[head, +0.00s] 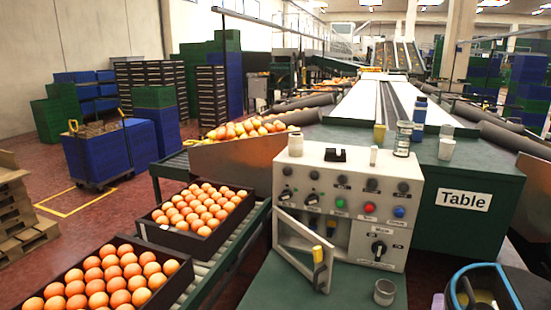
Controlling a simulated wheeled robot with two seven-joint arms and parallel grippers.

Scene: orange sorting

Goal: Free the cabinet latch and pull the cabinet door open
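The cabinet (341,184) is a light grey control box with knobs and coloured buttons on its front, in the middle of the head view. Its small door (297,257) is at the lower left of the front and stands swung outward, with its free edge toward me. A yellow and grey latch handle (319,266) sits at that free edge. Part of the opening shows behind the door, and the rest is hidden by it. Neither of my grippers is in view.
A metal cup (384,292) stands on the green surface in front of the cabinet. Small containers stand on and behind the cabinet top. Crates of oranges (203,208) lie on the roller conveyor at left. A blue-rimmed container (482,290) is at the lower right.

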